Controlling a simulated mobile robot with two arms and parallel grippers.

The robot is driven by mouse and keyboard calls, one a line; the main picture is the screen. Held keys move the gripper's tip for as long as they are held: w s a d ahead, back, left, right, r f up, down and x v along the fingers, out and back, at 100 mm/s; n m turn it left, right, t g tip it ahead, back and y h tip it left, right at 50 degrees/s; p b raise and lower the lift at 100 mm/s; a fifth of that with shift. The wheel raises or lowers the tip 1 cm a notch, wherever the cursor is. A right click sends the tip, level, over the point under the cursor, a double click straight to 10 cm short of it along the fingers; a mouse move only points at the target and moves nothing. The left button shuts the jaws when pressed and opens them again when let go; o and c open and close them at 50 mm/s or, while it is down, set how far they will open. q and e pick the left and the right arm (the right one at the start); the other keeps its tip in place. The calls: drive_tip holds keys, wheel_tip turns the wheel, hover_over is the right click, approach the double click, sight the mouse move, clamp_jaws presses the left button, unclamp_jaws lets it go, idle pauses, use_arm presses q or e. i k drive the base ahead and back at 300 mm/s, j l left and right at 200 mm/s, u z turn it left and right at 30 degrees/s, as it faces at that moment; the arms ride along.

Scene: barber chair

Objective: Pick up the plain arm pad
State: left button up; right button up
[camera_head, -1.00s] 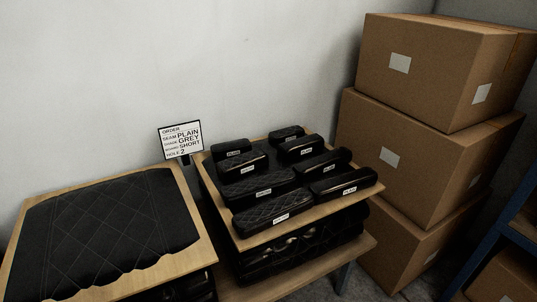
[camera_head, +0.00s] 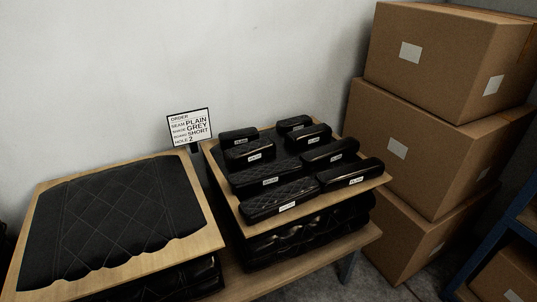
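Several black arm pads with small white labels lie in two columns on a wooden tray (camera_head: 381,184). The front right pad (camera_head: 351,173) looks smooth, and its label seems to read plain. The front left pad (camera_head: 278,198) has a quilted diamond pattern. Behind them are more pads, including one in the right column (camera_head: 330,153) and one in the left column (camera_head: 248,151); most labels are too small to read surely. An order card (camera_head: 189,127) behind the tray reads seam plain, grey, short, hole 2. Neither of my grippers is in view.
A wooden board (camera_head: 207,240) with a black quilted panel (camera_head: 110,225) stands at the left. Stacked cardboard boxes (camera_head: 420,140) stand close at the right. A blue shelf frame (camera_head: 490,250) is at the right edge. Black padded items lie under the tray.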

sight(317, 158)
drive_tip(key=i+l+u, duration=0.25)
drive_tip(key=i+l, duration=0.2)
drive_tip(key=i+l+u, duration=0.25)
drive_tip(key=i+l, duration=0.3)
drive_tip(key=i, duration=0.05)
